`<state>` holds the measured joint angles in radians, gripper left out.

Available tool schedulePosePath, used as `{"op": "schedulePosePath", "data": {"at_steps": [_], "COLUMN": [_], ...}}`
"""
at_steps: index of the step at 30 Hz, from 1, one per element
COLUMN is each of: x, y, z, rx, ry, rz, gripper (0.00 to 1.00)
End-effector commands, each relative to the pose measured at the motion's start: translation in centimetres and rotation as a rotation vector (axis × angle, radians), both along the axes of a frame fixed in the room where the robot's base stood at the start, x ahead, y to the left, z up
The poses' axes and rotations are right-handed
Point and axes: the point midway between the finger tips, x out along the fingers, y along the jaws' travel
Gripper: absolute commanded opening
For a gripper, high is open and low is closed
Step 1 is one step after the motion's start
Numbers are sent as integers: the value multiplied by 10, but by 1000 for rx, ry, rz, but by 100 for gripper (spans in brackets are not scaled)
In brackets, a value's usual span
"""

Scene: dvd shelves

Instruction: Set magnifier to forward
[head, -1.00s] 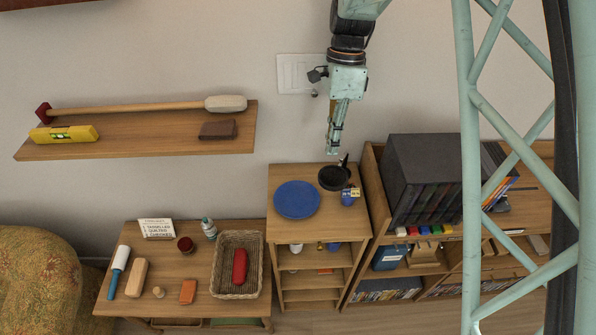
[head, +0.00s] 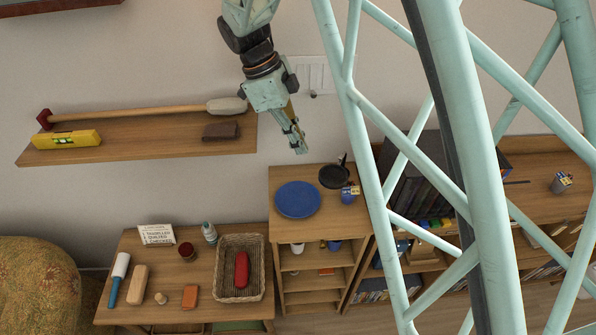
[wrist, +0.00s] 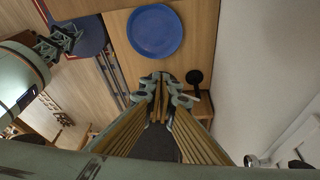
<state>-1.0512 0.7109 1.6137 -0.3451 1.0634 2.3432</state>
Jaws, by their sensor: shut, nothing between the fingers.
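No thing is clearly recognisable as the magnifier. A black round thing with a handle (head: 334,176) lies on top of the small wooden shelf unit, its handle pointing up and back; I cannot tell whether it is a lens or a pan. It also shows in the wrist view (wrist: 194,77), right of the fingers. My gripper (head: 301,150) is shut and empty, in the air above and left of that black thing in the head view. Its fingertips (wrist: 160,82) show in the middle of the wrist view.
A blue plate (head: 298,199) and a small blue cup (head: 348,196) share the shelf unit's top. A low table with a basket (head: 262,268) stands at left. A wall shelf (head: 180,142) holds a mallet (head: 150,112) and a level (head: 66,139). My lattice column hides much of the right bookcase.

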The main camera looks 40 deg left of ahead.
Motion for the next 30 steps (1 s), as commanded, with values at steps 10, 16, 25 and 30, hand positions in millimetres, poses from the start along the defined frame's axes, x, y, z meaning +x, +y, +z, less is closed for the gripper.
{"op": "schedulePosePath", "data": {"at_steps": [10,16,25,30], "x": [3,3,5,8], "y": [-1,-1,-6,-13], "z": [1,0,-13,-29], "rx": [-1,-2,-3,-3], "ry": [-22,-21,-20,-20], "rz": [-17,-17,-17,-17], "gripper": [0,0,0,0]}}
